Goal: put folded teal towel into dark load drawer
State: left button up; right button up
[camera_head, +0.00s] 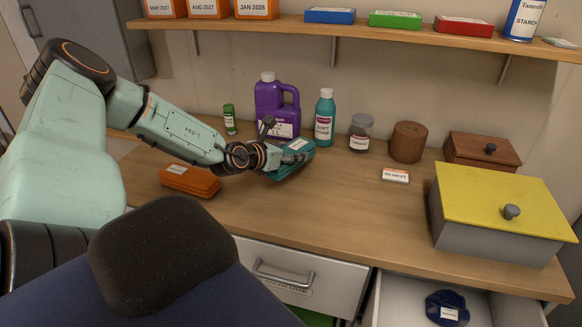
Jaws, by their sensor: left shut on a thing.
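The folded teal towel (292,163) is in my left gripper (275,157), over the middle of the wooden counter. The fingers are shut on it and partly hide it; I cannot tell whether it touches the counter. At the lower right a white drawer (395,300) stands open, with a dark blue bundle (446,308) bearing a white label inside. To its left is a shut drawer (300,278) with a metal handle and a label too small to read. I cannot read which drawer is the dark load one. My right gripper is not in view.
A folded orange cloth (190,181) lies left on the counter (330,215). A purple jug (277,105), teal bottle (325,118), jar (360,133) and brown canister (407,142) stand behind. A yellow-lidded grey box (495,215) stands right, above the open drawer. The counter's front middle is clear.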

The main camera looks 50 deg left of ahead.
pick_arm(q)
jog(key=shift+s+a+f, duration=0.2)
jog(key=shift+s+f, duration=0.05)
jog(key=shift+f, duration=0.05)
notch_tip(320, 180, down, 3)
jog(key=b, duration=0.2)
jog(key=shift+r+b, duration=0.15)
jog(key=shift+b, duration=0.25)
jog(key=shift+w+d+f, duration=0.1)
jog(key=shift+w+f, duration=0.15)
jog(key=shift+f, duration=0.15)
jog(key=shift+s+r, duration=0.15)
jog(key=shift+s, duration=0.1)
jog(key=shift+b, duration=0.3)
jog(key=o, duration=0.8)
jog(key=shift+f, duration=0.2)
jog(key=o, duration=0.3)
jog(key=shift+w, duration=0.2)
jog(key=shift+o, duration=0.6)
jog(key=shift+s, duration=0.2)
jog(key=shift+w+r, duration=0.1)
jog(key=shift+r, duration=0.05)
